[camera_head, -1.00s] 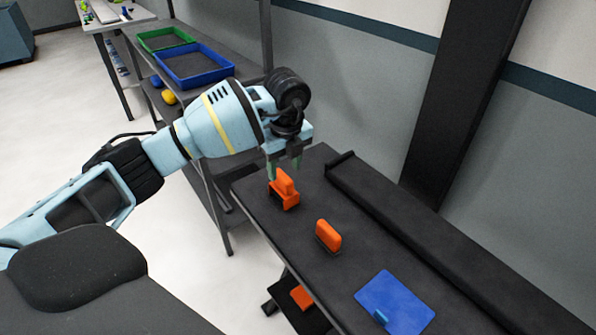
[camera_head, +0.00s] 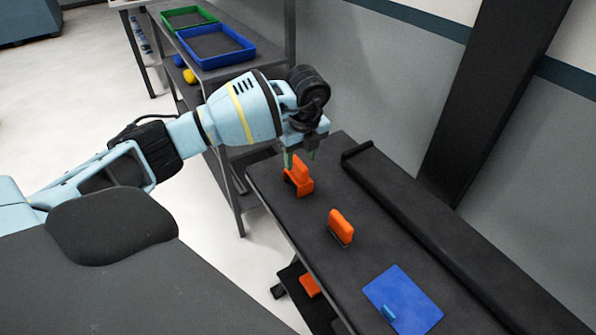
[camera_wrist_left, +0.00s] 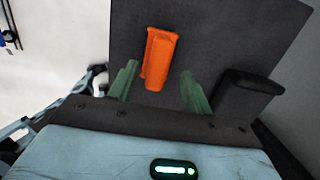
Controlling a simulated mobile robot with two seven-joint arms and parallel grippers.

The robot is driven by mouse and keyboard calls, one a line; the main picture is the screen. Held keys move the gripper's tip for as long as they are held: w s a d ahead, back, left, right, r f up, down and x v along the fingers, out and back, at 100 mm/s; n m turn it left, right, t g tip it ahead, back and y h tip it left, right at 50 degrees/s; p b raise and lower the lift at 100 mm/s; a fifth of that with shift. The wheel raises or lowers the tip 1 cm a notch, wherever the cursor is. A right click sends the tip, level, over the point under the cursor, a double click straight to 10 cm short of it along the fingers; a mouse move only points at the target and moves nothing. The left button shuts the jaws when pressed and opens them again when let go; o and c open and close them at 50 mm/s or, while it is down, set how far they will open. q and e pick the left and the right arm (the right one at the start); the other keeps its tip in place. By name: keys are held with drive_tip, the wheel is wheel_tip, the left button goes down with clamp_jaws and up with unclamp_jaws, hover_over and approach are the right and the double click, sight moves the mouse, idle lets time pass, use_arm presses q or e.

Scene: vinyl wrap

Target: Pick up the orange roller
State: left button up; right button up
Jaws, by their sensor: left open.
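The orange roller (camera_head: 299,176) stands at the far left end of the dark table (camera_head: 318,221). My left gripper (camera_head: 300,157) is just above it, pointing down, with its green fingers apart. In the left wrist view the orange roller (camera_wrist_left: 158,60) lies a little beyond the open fingertips (camera_wrist_left: 158,76), roughly centred between them. The fingers do not appear to touch it. My right gripper is not in view.
A second orange tool (camera_head: 340,226) stands farther along the table, near a blue sheet (camera_head: 402,299) with a small blue piece on it. A black raised bar (camera_head: 440,240) runs along the wall side. A shelf behind holds a green tray (camera_head: 188,18) and a blue tray (camera_head: 216,46).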

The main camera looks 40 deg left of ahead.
sight(299, 163)
use_arm(q)
drive_tip(key=f, duration=0.3)
drive_tip(key=shift+a+f, duration=0.3)
drive_tip(key=shift+a, duration=0.1)
clamp_jaws()
